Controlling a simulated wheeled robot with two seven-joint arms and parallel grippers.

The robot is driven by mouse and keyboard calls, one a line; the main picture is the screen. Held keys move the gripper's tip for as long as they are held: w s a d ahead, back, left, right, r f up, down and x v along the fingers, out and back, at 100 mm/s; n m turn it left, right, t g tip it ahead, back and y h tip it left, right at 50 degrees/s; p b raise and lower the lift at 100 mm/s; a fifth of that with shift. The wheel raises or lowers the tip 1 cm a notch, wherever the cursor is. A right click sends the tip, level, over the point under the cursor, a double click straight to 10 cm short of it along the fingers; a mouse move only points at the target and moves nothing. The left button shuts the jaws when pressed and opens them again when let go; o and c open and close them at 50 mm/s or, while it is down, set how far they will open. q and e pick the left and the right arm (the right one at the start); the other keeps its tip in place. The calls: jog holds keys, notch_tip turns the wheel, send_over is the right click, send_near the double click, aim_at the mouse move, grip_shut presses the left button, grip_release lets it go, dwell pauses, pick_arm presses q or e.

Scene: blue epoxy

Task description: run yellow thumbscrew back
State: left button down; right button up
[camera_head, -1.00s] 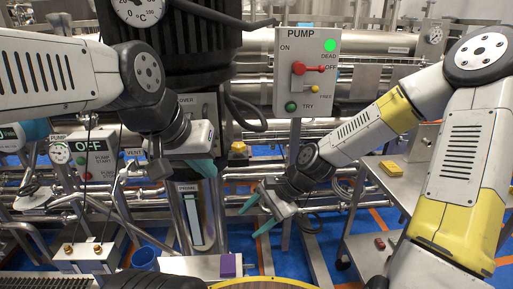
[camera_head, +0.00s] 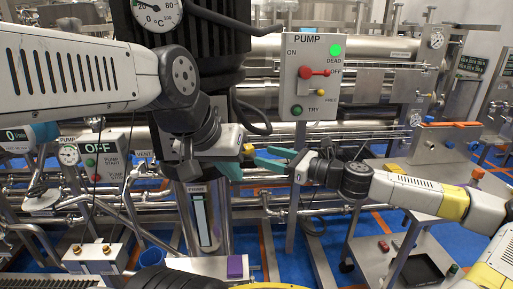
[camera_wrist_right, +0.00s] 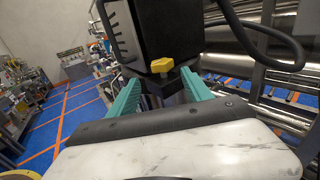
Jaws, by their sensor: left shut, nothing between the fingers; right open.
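The yellow thumbscrew (camera_wrist_right: 162,65) shows in the right wrist view on the lower edge of a dark housing, ahead of and between my right fingertips. In the head view a small yellow part, which looks like the same thumbscrew (camera_head: 248,148), shows just beside my left gripper. My right gripper (camera_head: 262,157) is open, its teal fingers pointing left towards it with a gap between; it also shows in the right wrist view (camera_wrist_right: 158,79). My left gripper (camera_head: 232,172) is shut and empty, just left of and below the thumbscrew, in front of the dark column.
The pump switch box (camera_head: 311,74) with a red lever stands above my right gripper. A grey steel cart (camera_head: 395,205) is at the right. Pipes cross behind the grippers. A purple block (camera_head: 237,267) is at the bottom.

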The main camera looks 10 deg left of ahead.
aim_at(248, 149)
jog(key=x, duration=0.8)
jog(key=shift+w+d+r, duration=0.15)
jog(key=shift+w+r, duration=0.1)
grip_shut()
